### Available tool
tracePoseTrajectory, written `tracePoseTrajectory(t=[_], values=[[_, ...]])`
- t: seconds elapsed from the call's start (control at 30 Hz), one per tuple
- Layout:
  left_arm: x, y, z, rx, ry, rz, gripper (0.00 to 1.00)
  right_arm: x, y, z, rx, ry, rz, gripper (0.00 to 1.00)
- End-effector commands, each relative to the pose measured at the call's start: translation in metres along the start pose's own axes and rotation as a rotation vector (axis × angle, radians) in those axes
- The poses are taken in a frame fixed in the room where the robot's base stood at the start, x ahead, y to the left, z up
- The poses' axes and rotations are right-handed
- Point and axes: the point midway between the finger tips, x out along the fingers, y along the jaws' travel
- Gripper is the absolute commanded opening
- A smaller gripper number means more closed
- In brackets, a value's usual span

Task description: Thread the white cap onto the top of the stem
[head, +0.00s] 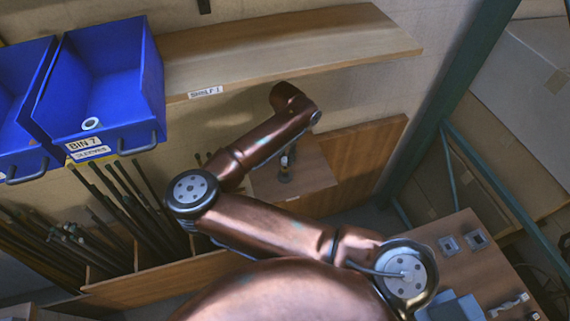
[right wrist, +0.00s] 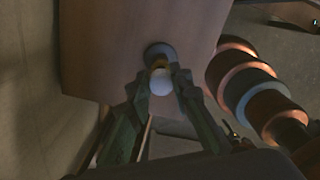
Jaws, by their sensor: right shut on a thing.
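A small dark base with an upright stem (head: 285,172) stands on a wooden surface. In the right wrist view the dark round base (right wrist: 158,49) shows beyond the fingertips, with a yellowish bit of stem in front of it. My right gripper (right wrist: 162,78) is shut on the white cap (right wrist: 160,84), which lies in line with the stem. In the head view the right gripper (head: 291,153) is small and mostly hidden by my arm, close to the stem's top. I cannot tell whether cap and stem touch. My left gripper is not in view.
A wooden shelf (head: 290,46) runs above the work surface (head: 312,172). Blue bins (head: 105,75) hang at the left, one holding a white ring (head: 91,123). Dark rods (head: 115,215) stand below them. Another wooden table (head: 470,262) with small parts is at the lower right.

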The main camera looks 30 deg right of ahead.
Motion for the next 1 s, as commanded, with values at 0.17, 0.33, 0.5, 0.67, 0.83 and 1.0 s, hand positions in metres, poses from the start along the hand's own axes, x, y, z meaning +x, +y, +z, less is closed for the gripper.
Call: tracePoseTrajectory(t=[0.17,0.33,0.5,0.67,0.83,1.0], values=[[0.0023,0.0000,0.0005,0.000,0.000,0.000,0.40,0.0031,-0.0011,-0.0011,0.000,0.004,-0.004,0.00],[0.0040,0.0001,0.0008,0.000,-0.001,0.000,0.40,0.0039,-0.0013,-0.0013,0.000,0.005,-0.005,0.00],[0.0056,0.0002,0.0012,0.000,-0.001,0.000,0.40,0.0047,-0.0016,-0.0016,0.000,0.006,-0.006,0.00],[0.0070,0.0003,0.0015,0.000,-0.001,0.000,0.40,0.0054,-0.0019,-0.0018,0.000,0.007,-0.007,0.00],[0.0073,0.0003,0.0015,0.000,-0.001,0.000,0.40,0.0058,-0.0022,-0.0021,0.000,0.007,-0.008,0.00],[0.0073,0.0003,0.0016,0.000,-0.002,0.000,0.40,0.0063,-0.0025,-0.0023,0.000,0.008,-0.009,0.00]])
